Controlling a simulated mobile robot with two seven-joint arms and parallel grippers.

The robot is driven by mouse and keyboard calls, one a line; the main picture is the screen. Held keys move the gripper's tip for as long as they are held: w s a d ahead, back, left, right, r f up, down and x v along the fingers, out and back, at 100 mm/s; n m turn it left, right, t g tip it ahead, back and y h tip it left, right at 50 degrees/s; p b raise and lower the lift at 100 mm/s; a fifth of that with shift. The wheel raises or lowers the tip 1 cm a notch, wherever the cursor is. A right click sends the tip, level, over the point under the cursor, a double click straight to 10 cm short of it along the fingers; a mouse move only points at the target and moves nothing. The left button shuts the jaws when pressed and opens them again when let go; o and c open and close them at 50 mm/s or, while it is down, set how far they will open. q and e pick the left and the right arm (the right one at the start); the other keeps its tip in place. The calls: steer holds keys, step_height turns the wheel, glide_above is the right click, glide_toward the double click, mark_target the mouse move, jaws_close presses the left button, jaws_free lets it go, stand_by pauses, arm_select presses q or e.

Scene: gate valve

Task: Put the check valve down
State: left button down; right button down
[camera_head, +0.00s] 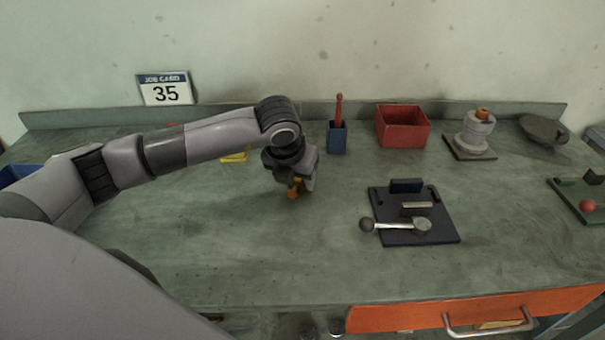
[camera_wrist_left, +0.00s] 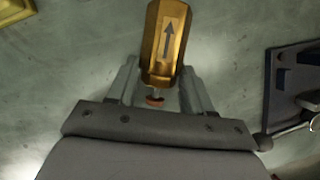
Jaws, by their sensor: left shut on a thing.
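The check valve (camera_wrist_left: 167,42) is a brass hexagonal body with a dark arrow on it. In the left wrist view it sits between the two fingers of my left gripper (camera_wrist_left: 160,88), which is shut on it. In the head view my left gripper (camera_head: 296,188) points down over the middle of the bench, with a small part of the brass valve (camera_head: 294,188) showing below it. Whether the valve touches the bench top is hard to tell. My right gripper is not in view.
A dark fixture plate (camera_head: 440,232) with a ball-ended lever lies right of the gripper. Behind stand a blue holder (camera_head: 337,138) with a red tool, a red bin (camera_head: 403,127) and a grey flanged part (camera_head: 475,132). A yellow item (camera_head: 233,157) lies behind my arm. The front middle bench is clear.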

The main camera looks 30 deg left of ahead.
arm_select(q)
steer(key=shift+r, duration=0.15)
step_height(320, 180, up, 20)
steer(key=b, duration=0.1)
stand_by(0.4)
